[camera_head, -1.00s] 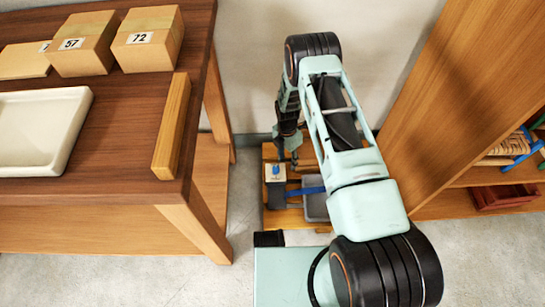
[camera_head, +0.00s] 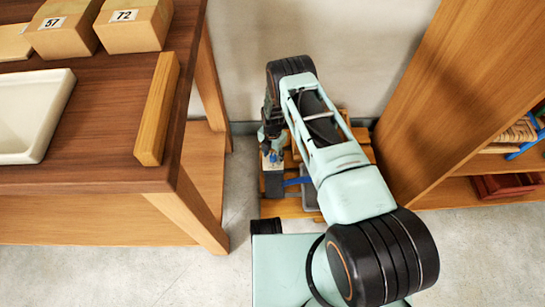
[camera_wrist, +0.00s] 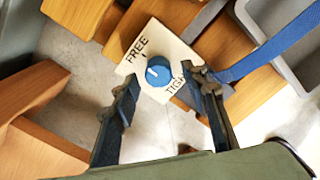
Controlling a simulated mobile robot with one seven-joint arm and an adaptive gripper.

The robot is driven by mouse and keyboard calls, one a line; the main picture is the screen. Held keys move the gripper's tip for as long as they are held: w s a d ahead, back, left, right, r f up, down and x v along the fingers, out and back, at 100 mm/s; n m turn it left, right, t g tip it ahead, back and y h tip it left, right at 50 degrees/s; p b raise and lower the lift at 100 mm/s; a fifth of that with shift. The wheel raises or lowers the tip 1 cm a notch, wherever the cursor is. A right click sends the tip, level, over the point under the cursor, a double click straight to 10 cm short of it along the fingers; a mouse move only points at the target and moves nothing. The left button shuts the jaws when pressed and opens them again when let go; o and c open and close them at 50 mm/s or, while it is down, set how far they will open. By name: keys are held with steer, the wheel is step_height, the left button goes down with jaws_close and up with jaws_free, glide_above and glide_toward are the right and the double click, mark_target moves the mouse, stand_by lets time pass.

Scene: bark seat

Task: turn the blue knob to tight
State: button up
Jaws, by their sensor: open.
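The blue knob (camera_wrist: 158,72) sits on a white plate (camera_wrist: 138,55) marked FREE at one end and TIGHT at the other, the latter partly hidden by a finger. A pale mark shows on the knob's top; I cannot tell exactly which label it points to. In the head view the knob (camera_head: 272,156) is small, on a dark post low beside the bench. My gripper (camera_wrist: 167,84) is open, one finger on each side of the knob in the wrist view, with nothing held. Contact with the knob cannot be told. The gripper (camera_head: 271,138) is over the post in the head view.
A blue strap (camera_wrist: 270,50) runs from near the plate past a grey tray (camera_wrist: 258,18). Wooden slats lie around and below. The wooden workbench (camera_head: 100,178) stands to the left, a wooden shelf unit (camera_head: 440,100) to the right, and a wall behind.

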steer(key=shift+f, duration=0.1)
steer(key=shift+c, duration=0.7)
jaws_close()
